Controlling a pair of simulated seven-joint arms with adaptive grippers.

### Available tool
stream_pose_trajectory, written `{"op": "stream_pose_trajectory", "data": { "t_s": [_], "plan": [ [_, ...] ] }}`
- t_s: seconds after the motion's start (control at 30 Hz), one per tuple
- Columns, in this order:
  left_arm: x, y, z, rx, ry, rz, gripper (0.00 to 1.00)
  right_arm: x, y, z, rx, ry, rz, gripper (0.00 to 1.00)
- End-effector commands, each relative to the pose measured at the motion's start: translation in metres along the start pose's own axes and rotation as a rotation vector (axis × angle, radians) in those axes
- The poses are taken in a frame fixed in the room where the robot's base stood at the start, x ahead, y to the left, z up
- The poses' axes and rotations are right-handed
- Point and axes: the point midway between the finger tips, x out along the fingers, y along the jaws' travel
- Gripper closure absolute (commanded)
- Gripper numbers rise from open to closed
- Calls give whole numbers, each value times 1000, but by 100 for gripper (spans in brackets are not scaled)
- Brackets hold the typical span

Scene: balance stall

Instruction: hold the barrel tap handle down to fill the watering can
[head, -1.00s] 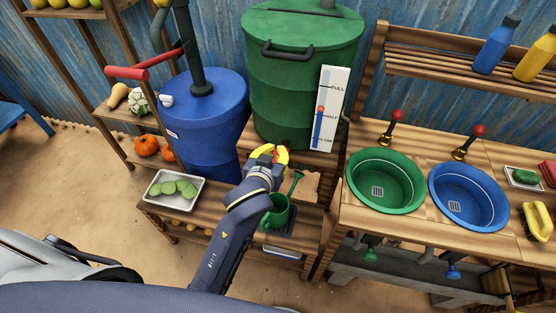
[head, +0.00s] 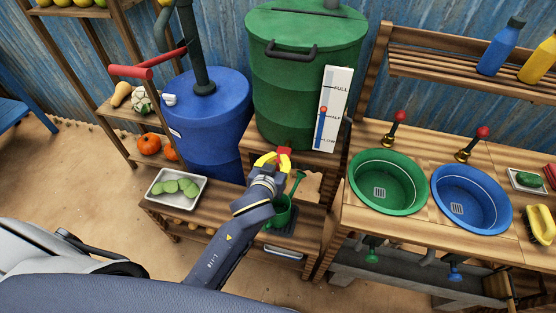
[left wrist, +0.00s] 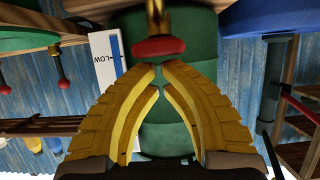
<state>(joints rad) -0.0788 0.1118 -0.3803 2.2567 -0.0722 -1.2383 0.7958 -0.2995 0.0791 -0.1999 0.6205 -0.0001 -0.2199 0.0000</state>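The green barrel (head: 302,90) stands on a wooden stand. Its red tap handle (head: 285,155) shows low on its front, and also in the left wrist view (left wrist: 158,48) with a brass tap (left wrist: 156,15). My left gripper (head: 273,160) is beside the handle; in the wrist view its yellow fingertips (left wrist: 162,70) are together, with nothing seen between them. The handle lies just beyond the tips; I cannot tell whether they touch it. The green watering can (head: 279,214) stands below on the lower shelf, partly hidden by my arm. My right gripper is not in view.
A gauge board (head: 333,108) on the barrel has its red marker near HALF. A blue barrel (head: 207,130) stands left, with a tray of green vegetables (head: 176,188) in front. Green (head: 388,182) and blue (head: 471,198) basins are at the right.

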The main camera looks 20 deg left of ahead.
Motion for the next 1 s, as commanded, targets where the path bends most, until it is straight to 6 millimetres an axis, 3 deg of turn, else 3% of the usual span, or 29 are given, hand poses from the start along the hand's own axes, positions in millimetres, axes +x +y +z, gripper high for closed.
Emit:
{"op": "stream_pose_trajectory", "data": {
  "t_s": [0.33, 1.0],
  "plan": [
    [2, 0, 35, -3, -6, -1, 100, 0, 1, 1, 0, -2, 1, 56],
    [3, 0, 38, 1, -3, -1, 100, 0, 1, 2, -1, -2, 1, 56]
  ]
}}
